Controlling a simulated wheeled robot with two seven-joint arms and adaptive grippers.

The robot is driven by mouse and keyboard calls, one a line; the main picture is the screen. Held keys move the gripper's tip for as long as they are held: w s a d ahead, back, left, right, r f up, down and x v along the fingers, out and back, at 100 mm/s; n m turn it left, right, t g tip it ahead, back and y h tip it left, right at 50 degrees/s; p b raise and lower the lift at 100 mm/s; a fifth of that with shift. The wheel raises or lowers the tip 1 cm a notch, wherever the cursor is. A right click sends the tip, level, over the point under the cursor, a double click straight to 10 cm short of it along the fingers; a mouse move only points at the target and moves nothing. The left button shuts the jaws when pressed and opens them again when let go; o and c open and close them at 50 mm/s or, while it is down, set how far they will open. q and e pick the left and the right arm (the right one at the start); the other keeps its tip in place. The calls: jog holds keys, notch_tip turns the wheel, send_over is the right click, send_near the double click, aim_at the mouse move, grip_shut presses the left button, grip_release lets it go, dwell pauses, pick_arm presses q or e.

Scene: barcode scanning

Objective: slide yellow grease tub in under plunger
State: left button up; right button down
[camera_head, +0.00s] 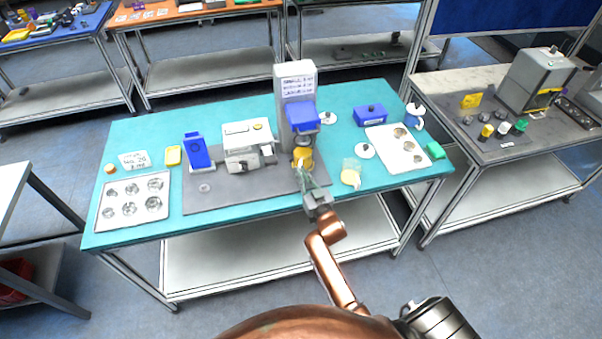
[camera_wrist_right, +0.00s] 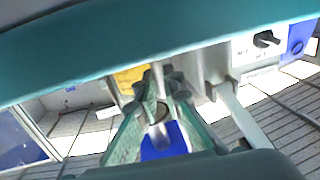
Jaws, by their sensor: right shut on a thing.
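The yellow grease tub (camera_head: 303,158) stands at the foot of the tall grey press (camera_head: 295,95), below its blue head (camera_head: 303,114). The plunger itself is hard to make out at this size. My right gripper (camera_head: 304,174) reaches in from the front of the table, shut on the near side of the tub. In the right wrist view a yellow patch (camera_wrist_right: 130,77), probably the tub, shows beside the fingertips (camera_wrist_right: 160,80), and the fingers hide part of the scene. My left gripper is not in view.
A white machine (camera_head: 247,140) stands left of the press on the grey mat (camera_head: 215,197). A white tray (camera_head: 398,148) lies further right, a tray with round parts (camera_head: 132,200) far left.

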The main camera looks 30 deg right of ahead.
jog(key=shift+r, duration=0.1)
jog(key=c, duration=2)
grip_release()
jog(key=shift+c, duration=0.2)
jog(key=shift+o, duration=0.3)
jog(key=shift+s, duration=0.1)
jog(key=s+a, duration=0.1)
jog(key=s, duration=1)
jog(key=shift+s, duration=0.35)
